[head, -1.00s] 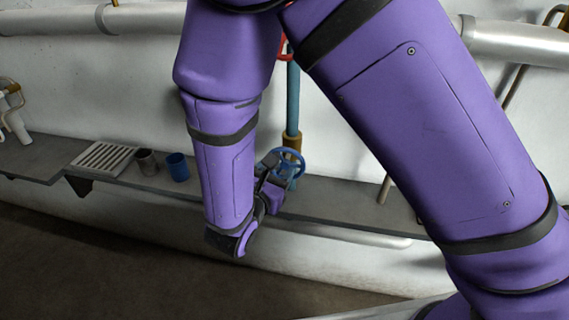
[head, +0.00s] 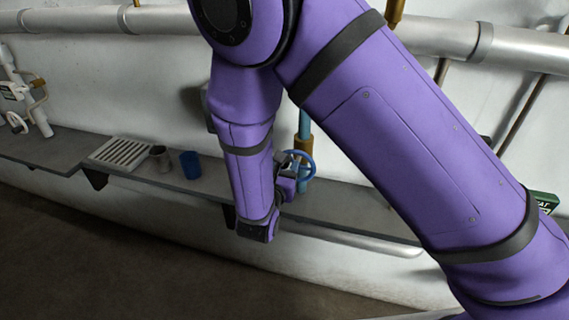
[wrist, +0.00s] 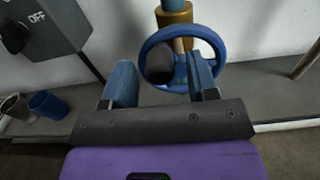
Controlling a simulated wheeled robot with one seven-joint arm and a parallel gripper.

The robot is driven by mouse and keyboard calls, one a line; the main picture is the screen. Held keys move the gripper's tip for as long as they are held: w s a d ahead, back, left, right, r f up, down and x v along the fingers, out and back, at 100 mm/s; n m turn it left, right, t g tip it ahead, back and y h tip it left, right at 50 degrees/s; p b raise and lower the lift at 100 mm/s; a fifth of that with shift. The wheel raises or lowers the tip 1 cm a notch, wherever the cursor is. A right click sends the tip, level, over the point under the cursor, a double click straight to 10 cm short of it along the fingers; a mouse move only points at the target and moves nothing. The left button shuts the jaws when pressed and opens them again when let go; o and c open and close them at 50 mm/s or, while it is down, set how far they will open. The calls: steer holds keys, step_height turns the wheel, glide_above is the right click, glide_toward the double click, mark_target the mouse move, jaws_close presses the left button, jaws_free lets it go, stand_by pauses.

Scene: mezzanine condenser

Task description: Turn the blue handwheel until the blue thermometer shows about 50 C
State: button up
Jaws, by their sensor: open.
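The blue handwheel (wrist: 196,31) sits in front of a brass fitting (wrist: 174,17) on a blue pipe. In the head view, the handwheel (head: 312,163) shows just right of my gripper (head: 288,168), partly hidden by it. In the wrist view, my gripper (wrist: 161,78) is open, its fingers pointing at the wheel. The left finger is just outside the wheel's left rim, and the right finger overlaps the inside of the wheel at its right. I cannot tell whether either finger touches it. The blue thermometer is not seen in either view.
A grey box marked OFF with a dark knob (wrist: 14,37) is at upper left in the wrist view. A blue cup (head: 190,165), a grey cup (head: 160,158) and a slatted rack (head: 120,152) stand on the shelf (head: 60,150). A white valve assembly (head: 35,105) is at far left.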

steer(key=shift+w+d, duration=0.25)
steer(key=shift+w, duration=0.45)
steer(key=c, duration=0.9)
